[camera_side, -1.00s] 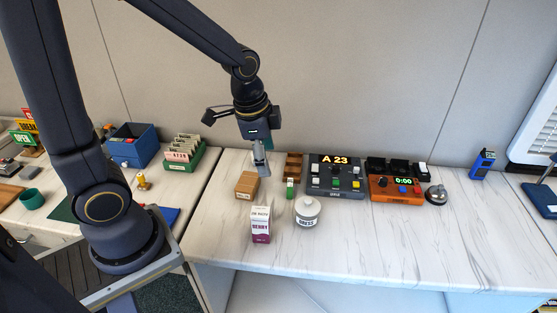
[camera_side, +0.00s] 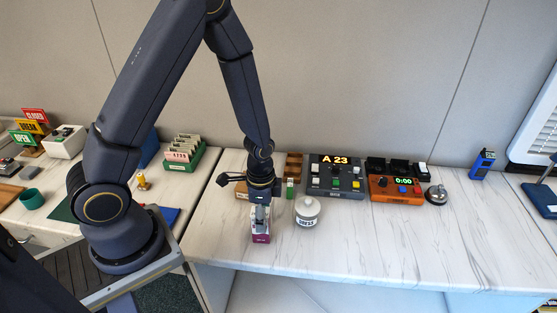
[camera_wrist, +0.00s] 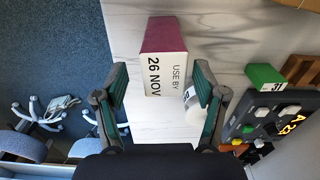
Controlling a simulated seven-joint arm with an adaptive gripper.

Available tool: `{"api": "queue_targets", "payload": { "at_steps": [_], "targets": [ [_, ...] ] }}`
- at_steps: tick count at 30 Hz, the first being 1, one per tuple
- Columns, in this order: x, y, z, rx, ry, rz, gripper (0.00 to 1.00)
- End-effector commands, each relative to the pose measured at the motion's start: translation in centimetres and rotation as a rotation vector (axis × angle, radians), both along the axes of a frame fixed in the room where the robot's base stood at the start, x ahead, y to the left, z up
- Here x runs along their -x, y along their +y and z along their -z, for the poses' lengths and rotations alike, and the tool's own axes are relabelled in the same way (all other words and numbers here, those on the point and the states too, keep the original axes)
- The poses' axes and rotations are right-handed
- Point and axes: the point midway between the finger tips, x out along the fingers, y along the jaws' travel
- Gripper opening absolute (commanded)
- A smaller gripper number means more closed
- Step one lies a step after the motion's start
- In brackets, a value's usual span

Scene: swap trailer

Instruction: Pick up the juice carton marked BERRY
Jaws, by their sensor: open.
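The juice carton (camera_side: 261,238), white above and purple below, stands near the front edge of the right counter. In the side view my gripper hides most of its upper part and the BERRY label. In the wrist view the carton (camera_wrist: 165,62) shows a white face reading USE BY 26 NOV and a purple side. My gripper (camera_side: 261,217) is over the carton, pointing down. In the wrist view its two green-padded fingers (camera_wrist: 160,88) are apart, one on each side of the carton, with gaps visible. I cannot tell how far down the fingers reach.
A white lidded jar (camera_side: 307,213) stands close to the carton's right. Behind are a small green block (camera_side: 290,188), a grey console (camera_side: 335,180) showing A 23, and an orange timer (camera_side: 396,189). The counter's front right (camera_side: 400,245) is clear.

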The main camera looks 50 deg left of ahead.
Motion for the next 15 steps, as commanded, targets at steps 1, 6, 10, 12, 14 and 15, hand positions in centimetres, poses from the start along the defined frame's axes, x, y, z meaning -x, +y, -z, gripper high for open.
{"api": "queue_targets", "payload": {
  "at_steps": [1, 6, 10, 12, 14, 15],
  "targets": [
    [0.1, 0.1, 0.5, 0.0, 0.003, -0.001, 0.71],
    [0.5, 0.9, 3.2, 0.0, 0.006, -0.002, 0.71],
    [0.3, 0.8, 4.7, -0.001, 0.002, 0.0, 0.71],
    [0.3, 0.8, 5.0, -0.001, 0.001, -0.001, 0.71],
    [0.3, 0.8, 5.1, 0.0, 0.0, -0.001, 0.71],
    [0.2, 0.8, 5.1, 0.0, 0.0, -0.001, 0.71]
  ]
}}
